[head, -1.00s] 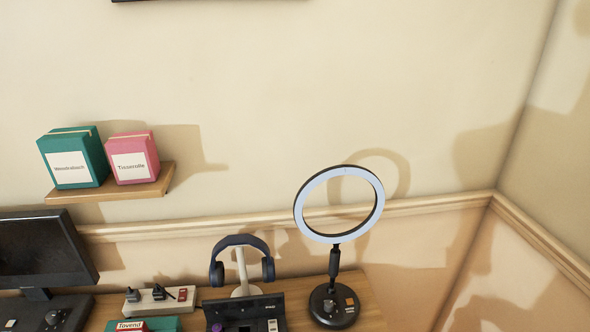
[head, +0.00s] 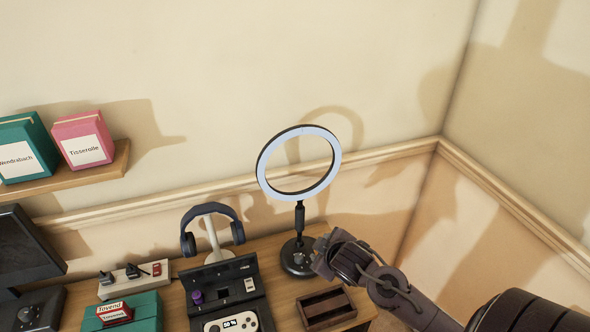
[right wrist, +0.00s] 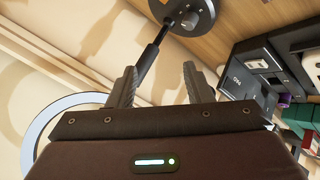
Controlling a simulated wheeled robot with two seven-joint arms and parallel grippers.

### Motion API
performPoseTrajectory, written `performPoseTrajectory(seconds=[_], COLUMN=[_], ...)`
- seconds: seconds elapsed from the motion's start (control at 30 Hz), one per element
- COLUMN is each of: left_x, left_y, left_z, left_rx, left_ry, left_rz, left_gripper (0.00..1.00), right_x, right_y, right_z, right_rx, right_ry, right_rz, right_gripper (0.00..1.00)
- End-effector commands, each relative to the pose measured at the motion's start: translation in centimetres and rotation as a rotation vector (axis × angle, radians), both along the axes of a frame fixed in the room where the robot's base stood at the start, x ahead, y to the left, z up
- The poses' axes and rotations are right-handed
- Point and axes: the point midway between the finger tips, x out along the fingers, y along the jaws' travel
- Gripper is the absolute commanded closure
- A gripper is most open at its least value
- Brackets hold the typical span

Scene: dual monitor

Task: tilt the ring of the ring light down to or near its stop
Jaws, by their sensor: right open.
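The ring light stands upright at the back right of the desk. Its white-faced ring (head: 263,176) tops a black pole (head: 299,215) on a round black base (head: 297,262). In the head view the ring faces forward. My right gripper (head: 322,262) is just right of the base and low part of the pole. In the right wrist view my right gripper (right wrist: 160,80) is open, with a gap between its fingers. There the pole (right wrist: 150,62) passes near the left finger, and part of the ring (right wrist: 45,125) shows behind the gripper at left. My left gripper is out of view.
A headphone stand with headphones (head: 210,228) stands left of the light. A black console box (head: 225,285), a wooden tray (head: 327,308) and a power strip (head: 135,274) share the desk. The wall is close behind, with a corner at right.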

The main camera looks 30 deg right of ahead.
Motion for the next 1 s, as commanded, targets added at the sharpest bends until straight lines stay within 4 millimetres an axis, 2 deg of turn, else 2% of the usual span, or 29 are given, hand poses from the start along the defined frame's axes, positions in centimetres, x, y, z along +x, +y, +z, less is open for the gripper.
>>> performPoseTrajectory(seconds=[0.03, 0.07, 0.1, 0.2, 0.3, 0.4, 0.53, 0.67, 1.0], left_x=[0.1, 0.1, 0.1, 0.1, 0.0, 0.0, -0.1, -0.2, -0.3], left_y=[-0.1, -0.1, -0.1, -0.1, -0.1, -0.1, 0.0, 0.1, 0.2], left_z=[0.2, 0.3, 0.3, 0.5, 0.6, 0.6, 0.7, 0.9, 2.1], left_rx=[-0.001, -0.001, -0.001, -0.001, -0.001, -0.001, -0.001, 0.002, 0.003], left_ry=[-0.001, -0.001, -0.001, -0.001, -0.001, 0.0, 0.001, 0.003, 0.005], left_rz=[0.0, 0.0, 0.0, 0.0, 0.0, 0.0, 0.0, -0.001, -0.001], left_gripper=[0.55, 0.55, 0.55, 0.55, 0.55, 0.55, 0.55, 0.55, 0.55], right_x=[1.9, 3.0, 4.4, 7.3, 9.0, 9.7, 10.2, 10.9, 14.9], right_y=[-1.8, -2.6, -3.6, -4.8, -4.7, -4.3, -4.1, -4.1, -4.3], right_z=[3.2, 5.1, 7.9, 15.2, 20.6, 23.7, 25.2, 25.2, 24.8], right_rx=[-0.073, -0.115, -0.173, -0.319, -0.424, -0.485, -0.513, -0.511, -0.51], right_ry=[-0.075, -0.122, -0.186, -0.337, -0.443, -0.501, -0.531, -0.534, -0.532], right_rz=[0.048, 0.08, 0.127, 0.253, 0.353, 0.415, 0.444, 0.443, 0.438], right_gripper=[0.54, 0.54, 0.54, 0.54, 0.54, 0.54, 0.54, 0.54, 0.54])
